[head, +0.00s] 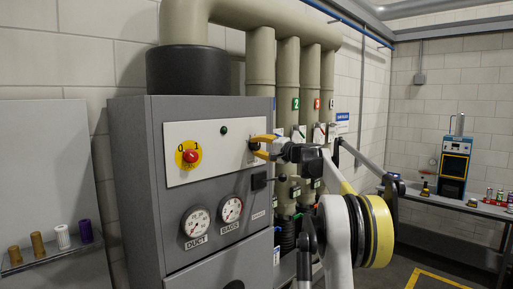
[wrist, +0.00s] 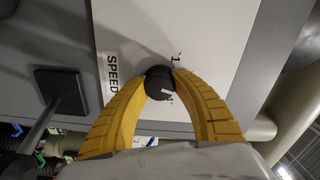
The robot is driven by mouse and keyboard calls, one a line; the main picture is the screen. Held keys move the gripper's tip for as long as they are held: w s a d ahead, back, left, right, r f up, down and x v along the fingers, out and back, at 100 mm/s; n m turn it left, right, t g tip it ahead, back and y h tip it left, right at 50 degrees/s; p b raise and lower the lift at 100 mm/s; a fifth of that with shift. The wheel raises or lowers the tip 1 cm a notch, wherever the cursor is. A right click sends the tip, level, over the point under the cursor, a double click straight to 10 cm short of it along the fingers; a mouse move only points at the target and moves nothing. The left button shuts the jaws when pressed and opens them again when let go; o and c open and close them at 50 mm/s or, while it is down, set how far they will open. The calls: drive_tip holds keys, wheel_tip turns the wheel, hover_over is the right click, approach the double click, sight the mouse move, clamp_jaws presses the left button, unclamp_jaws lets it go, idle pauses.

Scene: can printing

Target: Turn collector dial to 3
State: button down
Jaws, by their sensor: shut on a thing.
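The collector dial is a small round black knob (wrist: 158,84) with a white mark, on a white panel (head: 215,150) of the grey cabinet. A label reading SPEED (wrist: 111,78) sits beside it, and a digit that looks like 1 shows near its rim. The other numbers are hidden or too small to read. My gripper (wrist: 160,78) has its two yellow fingers on opposite sides of the knob, shut on it. In the head view my gripper (head: 254,147) is at the right end of the panel, where the fingers mostly hide the dial.
A red knob on a yellow disc (head: 190,156) and a green lamp (head: 224,130) are on the same panel. Gauges (head: 196,222) sit below. A black box with a lever (head: 259,180) is close under my gripper. Beige pipes (head: 289,80) stand to the right.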

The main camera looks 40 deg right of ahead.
drive_tip(key=shift+m, duration=0.7)
drive_tip(key=c, duration=1)
unclamp_jaws()
drive_tip(key=s, duration=1.2)
drive_tip(key=shift+d, duration=0.45)
